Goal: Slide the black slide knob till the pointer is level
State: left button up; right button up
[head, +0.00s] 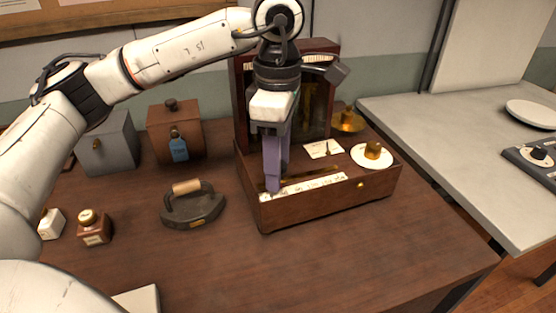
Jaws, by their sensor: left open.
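A brown wooden balance-like case (330,208) stands on the table, with a tall dark frame at its back. A pale marked scale strip (318,185) runs along its front top edge, with a brass-coloured bar behind it. The black slide knob is not visible, perhaps hidden by the fingers. A small white card with a dark mark (323,149) may bear the pointer; its level is unclear. My right gripper is out of view.
A white plate with a brass weight (372,153) sits on the case's right; a brass pan (347,121) is behind. The table's front right is clear.

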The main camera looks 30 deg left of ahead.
pick_arm(q)
jog(key=shift+r+p, duration=2.4)
jog(key=shift+r, duration=1.15)
jog(key=shift+f, duration=0.1)
